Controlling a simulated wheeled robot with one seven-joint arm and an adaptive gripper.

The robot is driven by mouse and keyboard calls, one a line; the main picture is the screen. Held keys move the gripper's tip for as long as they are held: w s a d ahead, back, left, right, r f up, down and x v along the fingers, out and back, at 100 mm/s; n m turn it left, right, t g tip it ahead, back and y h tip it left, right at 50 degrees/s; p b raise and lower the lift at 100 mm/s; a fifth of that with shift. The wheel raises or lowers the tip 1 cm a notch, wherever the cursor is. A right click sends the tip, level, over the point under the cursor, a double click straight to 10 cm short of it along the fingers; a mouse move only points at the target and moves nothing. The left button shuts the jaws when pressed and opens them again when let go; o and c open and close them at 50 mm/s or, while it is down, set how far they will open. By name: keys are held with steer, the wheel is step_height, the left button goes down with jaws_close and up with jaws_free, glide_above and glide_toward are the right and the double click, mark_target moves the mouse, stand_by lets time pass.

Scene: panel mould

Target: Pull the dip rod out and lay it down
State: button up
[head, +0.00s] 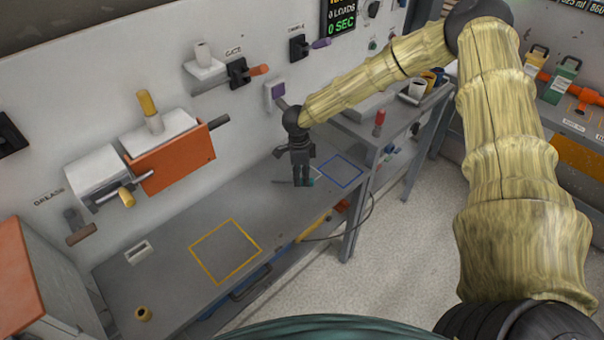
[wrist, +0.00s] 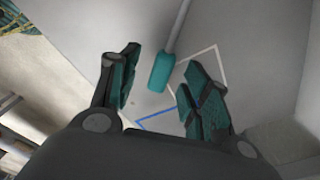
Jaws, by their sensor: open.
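A thin grey rod with a teal grip, which looks like the dip rod (wrist: 161,72), appears to lie on the bench top. Its teal end (head: 310,182) shows just beside my fingertips in the head view, and its grey shaft runs to the left. My gripper (head: 302,180) points down at the bench. In the wrist view my gripper (wrist: 163,90) has its fingers spread with nothing held. The teal grip shows between and beyond the fingers.
The bench (head: 185,285) bears a yellow outline (head: 225,252) and a blue outline (head: 341,170). An orange and white machine (head: 172,155) with a yellow handle (head: 150,110) juts from the wall. The bench middle is clear.

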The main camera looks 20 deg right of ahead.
step_height(320, 180, up, 12)
steer(key=shift+a, duration=0.3)
